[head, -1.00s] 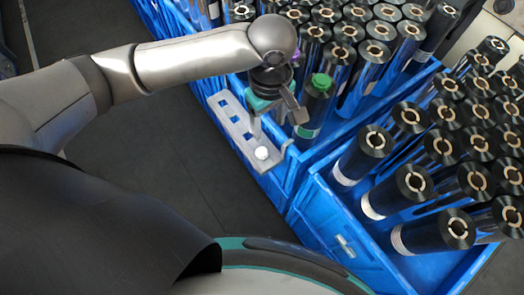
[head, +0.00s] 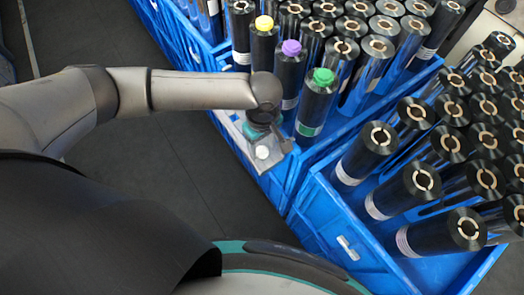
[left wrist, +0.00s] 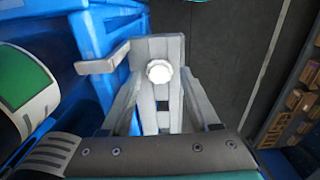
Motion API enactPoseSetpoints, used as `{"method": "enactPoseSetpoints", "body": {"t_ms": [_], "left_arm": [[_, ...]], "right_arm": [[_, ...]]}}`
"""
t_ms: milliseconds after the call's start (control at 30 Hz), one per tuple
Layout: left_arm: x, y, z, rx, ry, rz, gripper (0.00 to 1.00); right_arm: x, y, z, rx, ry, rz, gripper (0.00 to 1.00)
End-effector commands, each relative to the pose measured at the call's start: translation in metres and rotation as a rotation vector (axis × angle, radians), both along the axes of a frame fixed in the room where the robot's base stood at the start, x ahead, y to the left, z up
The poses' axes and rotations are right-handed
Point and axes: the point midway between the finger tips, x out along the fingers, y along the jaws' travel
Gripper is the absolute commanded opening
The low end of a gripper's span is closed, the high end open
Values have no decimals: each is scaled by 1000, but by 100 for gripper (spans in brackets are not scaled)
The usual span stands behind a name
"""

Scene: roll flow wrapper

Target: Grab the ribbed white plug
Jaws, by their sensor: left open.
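The ribbed white plug (head: 262,152) sits on the near end of a grey metal holder plate (head: 238,128) fixed at the side of a blue crate. In the left wrist view the plug (left wrist: 159,71) shows as a small round white cap on the grey plate (left wrist: 158,48). My left gripper (head: 272,138) is above the plate, just behind the plug. In the left wrist view its two fingers (left wrist: 160,90) are open, one on each side of the plug, with a gap to it. Whether the fingertips are down at its height is hard to tell. My right gripper is not in view.
Dark film rolls stand in blue crates (head: 345,245). Rolls beside my gripper carry a green plug (head: 323,77), a purple plug (head: 291,47) and a yellow plug (head: 264,23). The dark floor (head: 150,185) left of the crates is clear.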

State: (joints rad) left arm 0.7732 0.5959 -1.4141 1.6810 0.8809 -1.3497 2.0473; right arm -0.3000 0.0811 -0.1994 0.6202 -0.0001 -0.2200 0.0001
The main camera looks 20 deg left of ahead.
Motion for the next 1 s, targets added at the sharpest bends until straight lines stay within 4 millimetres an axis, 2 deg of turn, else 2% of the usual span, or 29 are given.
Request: {"method": "enactPoseSetpoints", "body": {"t_ms": [33, 133, 400, 900, 1000], "left_arm": [[0, -1, -9, -1, 1, -1, 62], [0, -1, -17, -1, 0, -1, 62], [0, -2, -19, -2, -1, -2, 62], [0, -1, -19, -2, -1, -1, 6], [0, -1, -19, -1, 0, -1, 0]], "right_arm": [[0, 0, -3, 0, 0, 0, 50], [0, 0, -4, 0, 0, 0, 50], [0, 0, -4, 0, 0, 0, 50], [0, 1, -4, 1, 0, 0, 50], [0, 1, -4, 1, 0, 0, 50]]}}
